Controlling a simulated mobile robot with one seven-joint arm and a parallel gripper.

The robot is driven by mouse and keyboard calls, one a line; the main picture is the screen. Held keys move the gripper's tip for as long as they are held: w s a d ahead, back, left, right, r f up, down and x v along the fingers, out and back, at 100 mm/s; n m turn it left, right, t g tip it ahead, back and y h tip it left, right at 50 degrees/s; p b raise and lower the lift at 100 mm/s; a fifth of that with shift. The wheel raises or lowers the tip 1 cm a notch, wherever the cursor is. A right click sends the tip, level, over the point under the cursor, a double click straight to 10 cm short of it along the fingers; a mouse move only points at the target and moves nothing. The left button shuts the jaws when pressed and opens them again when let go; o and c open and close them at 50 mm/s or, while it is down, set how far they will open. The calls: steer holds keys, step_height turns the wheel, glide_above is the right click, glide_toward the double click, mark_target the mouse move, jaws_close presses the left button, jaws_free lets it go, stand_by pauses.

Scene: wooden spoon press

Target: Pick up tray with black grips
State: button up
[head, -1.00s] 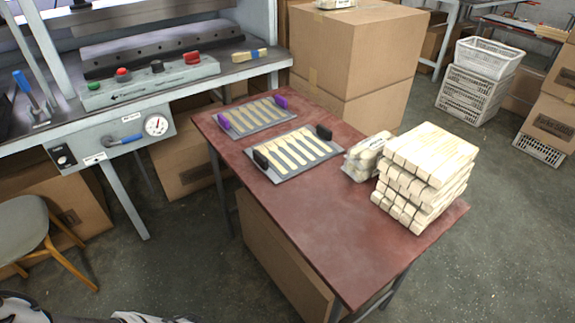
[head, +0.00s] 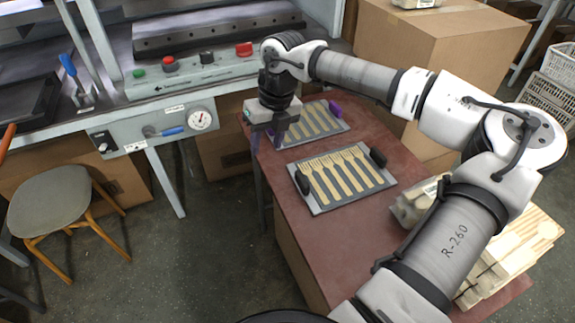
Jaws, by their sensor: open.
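The tray with black grips (head: 322,207) lies flat on the reddish-brown table (head: 300,238). It is grey, with a black grip at its left and right ends, and holds several wooden forks (head: 345,174) side by side. A second tray with purple grips (head: 342,127) lies just behind it, also holding wooden pieces. My gripper (head: 268,138) is open and points down over the left end of the purple-grip tray, hiding its left grip. It is behind and left of the black-grip tray, apart from it.
Wrapped bundles (head: 412,207) and stacked wooden pieces (head: 520,245) stand at the table's right, partly hidden by my arm. A press with a control panel (head: 190,72) is at the back left. A stool (head: 52,197) stands left. Cardboard boxes (head: 440,45) stand behind the table.

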steer(key=w+d+m+h, duration=0.1)
steer(key=d+m+h, duration=0.1)
steer(key=d, duration=0.7)
steer(key=p, duration=0.2)
glide_above(302, 178)
steer(key=f, duration=0.7)
steer(key=shift+d+f, duration=0.2)
steer(key=shift+d, duration=0.1)
steer(key=shift+a+f+p, duration=0.15)
steer(key=shift+f+p, duration=0.25)
steer(key=shift+f, duration=1.15)
steer(key=shift+a+f+p, duration=0.1)
steer(key=shift+f+p, duration=0.3)
steer(key=shift+f, duration=1.1)
steer(key=shift+c, duration=0.4)
jaws_close()
